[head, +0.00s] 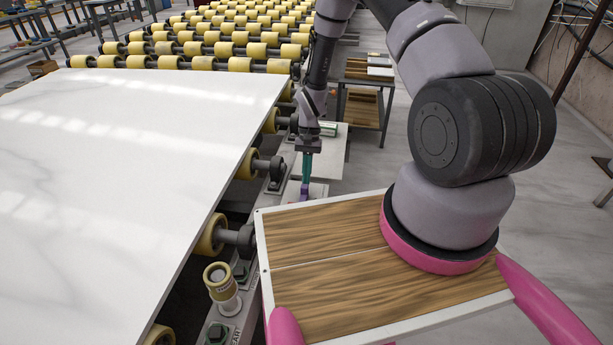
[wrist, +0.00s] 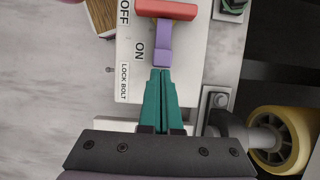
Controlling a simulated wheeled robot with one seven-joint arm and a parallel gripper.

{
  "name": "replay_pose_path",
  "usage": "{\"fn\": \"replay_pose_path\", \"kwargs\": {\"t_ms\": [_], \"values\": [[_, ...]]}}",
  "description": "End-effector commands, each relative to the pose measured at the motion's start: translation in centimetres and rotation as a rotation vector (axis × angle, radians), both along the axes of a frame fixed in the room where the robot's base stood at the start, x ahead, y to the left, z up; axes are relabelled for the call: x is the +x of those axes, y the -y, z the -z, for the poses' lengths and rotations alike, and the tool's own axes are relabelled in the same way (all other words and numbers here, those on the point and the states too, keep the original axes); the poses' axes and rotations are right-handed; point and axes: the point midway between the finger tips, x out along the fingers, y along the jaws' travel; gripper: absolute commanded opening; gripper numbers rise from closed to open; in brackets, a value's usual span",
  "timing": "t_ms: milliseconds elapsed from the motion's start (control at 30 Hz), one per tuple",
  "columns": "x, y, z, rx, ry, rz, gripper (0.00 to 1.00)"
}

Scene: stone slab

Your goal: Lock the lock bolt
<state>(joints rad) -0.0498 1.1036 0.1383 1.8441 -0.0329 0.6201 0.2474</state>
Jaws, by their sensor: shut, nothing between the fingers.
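The lock bolt is a switch with a red crossbar (wrist: 166,10) and a purple stem (wrist: 163,46), on a white panel (wrist: 190,75) lettered OFF, ON and LOCK BOLT. In the wrist view the red bar is level with OFF and the purple stem is beside ON. My gripper (wrist: 161,70) has teal fingers shut together and empty, with tips right at the stem's lower end; I cannot tell if they touch. In the head view my gripper (head: 305,180) points down above the purple stem (head: 304,191), and the red bar is not clearly visible.
A large white stone slab (head: 120,150) lies on yellow rollers (head: 213,234) at the left. A yellow-topped post (head: 221,285) stands near the rail. My wooden-topped base is at front right. A shelf cart (head: 368,95) stands behind. A bolt (wrist: 220,100) and roller (wrist: 278,140) sit right of the panel.

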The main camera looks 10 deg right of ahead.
Motion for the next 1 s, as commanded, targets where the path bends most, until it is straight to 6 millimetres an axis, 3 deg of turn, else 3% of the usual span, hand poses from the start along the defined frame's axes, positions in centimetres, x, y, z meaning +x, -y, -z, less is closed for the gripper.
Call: {"fn": "replay_pose_path", "kwargs": {"t_ms": [500,700,1000], "values": [[3.3,1.3,-8.5,0.001,0.006,0.001,0.00],[3.7,1.5,-9.7,0.000,0.004,0.001,0.00],[3.7,1.5,-9.7,0.001,0.003,0.001,0.00]]}}
